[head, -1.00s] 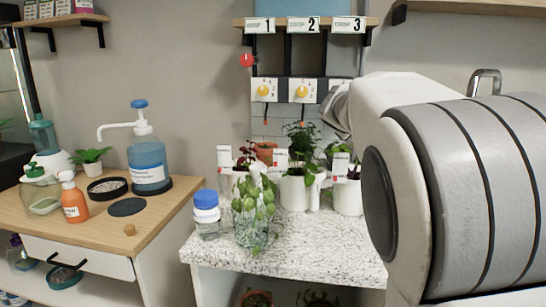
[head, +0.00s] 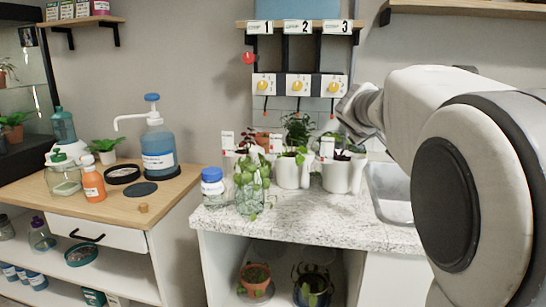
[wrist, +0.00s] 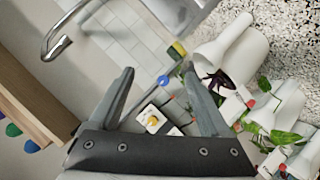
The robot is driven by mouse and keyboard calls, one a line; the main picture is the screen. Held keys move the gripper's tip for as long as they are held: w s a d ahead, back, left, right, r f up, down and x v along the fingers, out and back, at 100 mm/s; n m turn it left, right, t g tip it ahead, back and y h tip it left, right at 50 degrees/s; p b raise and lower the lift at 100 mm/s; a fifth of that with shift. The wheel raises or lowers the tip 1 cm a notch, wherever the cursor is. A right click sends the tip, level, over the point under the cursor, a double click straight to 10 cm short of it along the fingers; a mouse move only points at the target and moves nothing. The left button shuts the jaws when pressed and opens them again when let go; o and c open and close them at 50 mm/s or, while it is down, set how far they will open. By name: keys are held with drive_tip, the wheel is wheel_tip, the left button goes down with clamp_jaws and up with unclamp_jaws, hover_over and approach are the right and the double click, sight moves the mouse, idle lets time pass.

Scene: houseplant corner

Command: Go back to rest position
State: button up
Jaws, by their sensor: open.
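My gripper (wrist: 158,72) is open in the wrist view. Its two dark fingers stand apart with nothing held between them. Past the fingers are the tiled wall (wrist: 115,35) and a yellow dial (wrist: 152,120). In the head view my arm comes in from the right. Its far end is beside the dial panel (head: 298,87) and above the potted plants. The fingertips cannot be made out there.
White planters (head: 342,174) and a glass vase of leaves (head: 249,198) stand on the speckled counter (head: 310,229), left of the sink (head: 388,198). A tap (wrist: 56,46) shows in the wrist view. A blue pump bottle (head: 158,155) stands on the wooden cabinet.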

drive_tip(key=s+a+f+m+g+y, duration=0.1)
drive_tip(key=s+a+f+g+y, duration=0.3)
drive_tip(key=s, duration=0.8)
drive_tip(key=s+a+f+m, duration=0.1)
drive_tip(key=s+a+f, duration=0.1)
drive_tip(key=s+f, duration=0.75)
drive_tip(key=s+a+f+m+g+y, duration=0.1)
drive_tip(key=s+a+f+g+y, duration=0.15)
drive_tip(key=s, duration=1.25)
wheel_tip(320, 180, up, 26)
drive_tip(key=a+p, duration=0.1)
drive_tip(key=p, duration=2.6)
drive_tip(key=shift+s+a+r+t, duration=0.15)
drive_tip(key=shift+s+t, duration=0.15)
drive_tip(key=shift+t, duration=0.05)
